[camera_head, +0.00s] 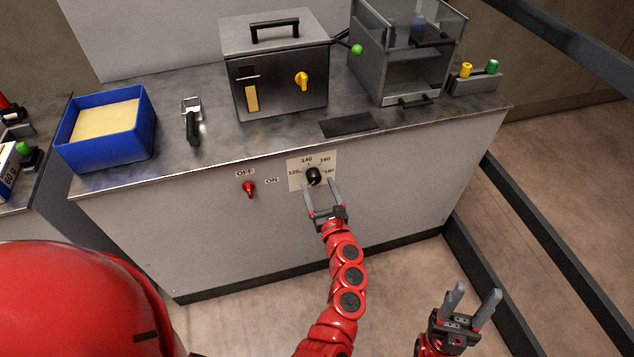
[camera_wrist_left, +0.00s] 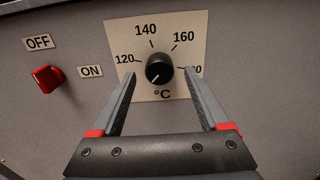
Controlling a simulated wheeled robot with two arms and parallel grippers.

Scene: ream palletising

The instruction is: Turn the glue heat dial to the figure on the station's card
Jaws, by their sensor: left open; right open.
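The black glue heat dial (camera_head: 313,175) sits on a cream scale plate (camera_head: 296,182) on the front of the grey station. In the left wrist view the dial (camera_wrist_left: 159,68) has a pale mark at its lower left, below the 120 end of the scale. My right gripper (camera_head: 474,293) is open and empty, low at right.
A red switch (camera_head: 249,189) with OFF and ON labels is left of the dial. On the worktop (camera_head: 205,150) are a blue tray (camera_head: 110,150), a metal box with a yellow knob (camera_head: 301,81) and a clear-walled case (camera_head: 408,75). Dark rails (camera_head: 535,225) stand at right.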

